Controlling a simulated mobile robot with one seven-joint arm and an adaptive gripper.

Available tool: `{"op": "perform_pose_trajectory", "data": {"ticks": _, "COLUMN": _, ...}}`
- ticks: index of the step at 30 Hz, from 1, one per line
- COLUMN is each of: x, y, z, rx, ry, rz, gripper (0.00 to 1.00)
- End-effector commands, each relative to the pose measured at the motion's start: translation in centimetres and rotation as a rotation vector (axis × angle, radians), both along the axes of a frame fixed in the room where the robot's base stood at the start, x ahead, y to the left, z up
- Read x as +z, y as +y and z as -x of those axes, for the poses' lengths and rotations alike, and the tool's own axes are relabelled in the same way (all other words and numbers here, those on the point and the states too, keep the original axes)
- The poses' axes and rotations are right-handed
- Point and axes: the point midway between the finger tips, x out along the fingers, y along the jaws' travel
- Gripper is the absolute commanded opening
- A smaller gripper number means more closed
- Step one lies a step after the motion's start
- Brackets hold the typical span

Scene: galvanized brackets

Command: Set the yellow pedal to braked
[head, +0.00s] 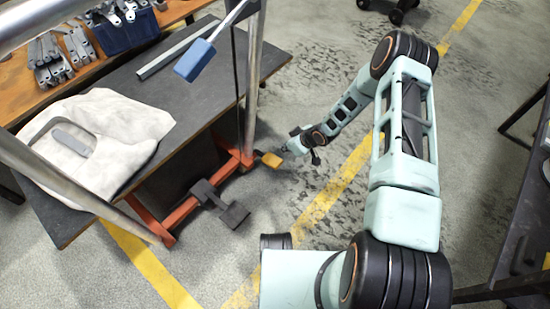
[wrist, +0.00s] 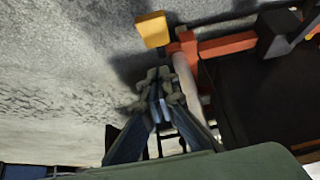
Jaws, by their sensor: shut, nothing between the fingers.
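The yellow pedal (head: 270,159) sticks out from the right end of an orange floor frame (head: 150,222), low beside the bench. In the wrist view the yellow pedal (wrist: 152,30) shows at the top, beside the orange bar (wrist: 226,46). My gripper (head: 285,151) is just right of the pedal in the head view, small and partly hard to make out. In the wrist view my gripper (wrist: 158,76) is shut and empty, its tips pointing toward the pedal with a small picture gap between. Whether the pedal is up or pressed, I cannot tell.
A dark grey pedal (head: 232,214) sits on the frame to the left. A blue-handled lever (head: 195,60) hangs above the dark bench (head: 200,100), near a steel post (head: 253,85). White cloth (head: 110,125) lies on the bench.

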Motion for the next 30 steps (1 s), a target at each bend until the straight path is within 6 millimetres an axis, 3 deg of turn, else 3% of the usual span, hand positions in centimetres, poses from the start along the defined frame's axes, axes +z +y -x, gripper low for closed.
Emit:
{"op": "perform_pose_trajectory", "data": {"ticks": 5, "x": -0.1, "y": 0.0, "z": 0.0, "rx": 0.001, "ry": 0.0, "rz": 0.001, "gripper": 0.0}}
{"op": "perform_pose_trajectory", "data": {"ticks": 10, "x": -1.4, "y": 0.6, "z": -0.4, "rx": 0.001, "ry": 0.001, "rz": 0.001, "gripper": 0.0}}
{"op": "perform_pose_trajectory", "data": {"ticks": 23, "x": -9.0, "y": 4.3, "z": -3.3, "rx": 0.0, "ry": 0.001, "rz": 0.001, "gripper": 0.0}}
{"op": "perform_pose_trajectory", "data": {"ticks": 30, "x": -11.7, "y": 3.8, "z": -2.9, "rx": 0.0, "ry": 0.001, "rz": 0.002, "gripper": 0.0}}
